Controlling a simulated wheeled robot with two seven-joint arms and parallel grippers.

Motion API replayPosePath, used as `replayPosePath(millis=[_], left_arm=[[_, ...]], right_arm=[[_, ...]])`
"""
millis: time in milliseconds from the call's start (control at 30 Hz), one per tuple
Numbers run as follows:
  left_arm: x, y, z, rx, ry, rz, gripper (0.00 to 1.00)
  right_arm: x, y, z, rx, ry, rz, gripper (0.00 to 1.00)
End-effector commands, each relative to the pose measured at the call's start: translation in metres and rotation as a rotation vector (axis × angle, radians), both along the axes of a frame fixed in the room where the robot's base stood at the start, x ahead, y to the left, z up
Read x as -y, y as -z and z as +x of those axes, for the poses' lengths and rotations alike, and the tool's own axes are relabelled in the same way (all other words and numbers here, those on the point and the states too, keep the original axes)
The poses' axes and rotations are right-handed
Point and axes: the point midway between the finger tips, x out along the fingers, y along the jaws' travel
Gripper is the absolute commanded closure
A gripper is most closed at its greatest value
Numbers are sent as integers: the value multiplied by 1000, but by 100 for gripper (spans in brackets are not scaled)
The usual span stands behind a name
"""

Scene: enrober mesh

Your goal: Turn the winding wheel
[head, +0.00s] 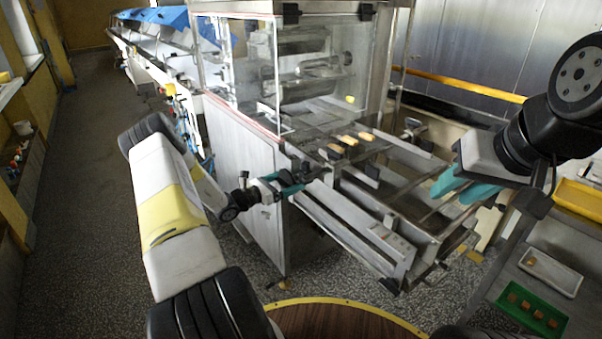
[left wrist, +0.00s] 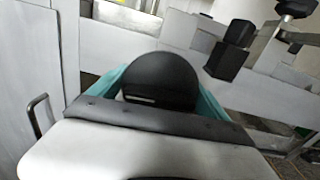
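I cannot pick out the winding wheel for certain. In the left wrist view a black knob (left wrist: 297,8) on a metal shaft shows at the top right, beside a black block (left wrist: 228,62); I cannot tell if either belongs to it. In the head view my left gripper (head: 298,180) has teal fingers apart and is near the front corner of the machine (head: 238,150), by the conveyor frame.
Several bars (head: 345,140) lie on the mesh at the outlet below the clear guard (head: 318,65). Metal rails (head: 355,225) stick out towards me. A round wooden table (head: 335,322) is at the bottom. A green tray (head: 530,312) and a white tray (head: 552,272) are at right.

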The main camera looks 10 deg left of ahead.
Motion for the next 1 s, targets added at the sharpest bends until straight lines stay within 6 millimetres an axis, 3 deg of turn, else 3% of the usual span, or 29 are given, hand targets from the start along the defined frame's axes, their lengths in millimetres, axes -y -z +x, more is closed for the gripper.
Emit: replayPosePath(millis=[367, 800, 1000], left_arm=[[-2, 0, -2, -1, -1, -1, 5], [-45, 1, -52, -2, -2, -1, 5], [-51, 0, -60, -1, -1, 0, 5]], right_arm=[[0, 0, 0, 0, 0, 0, 64], [0, 0, 0, 0, 0, 0, 64], [0, 0, 0, 0, 0, 0, 64]])
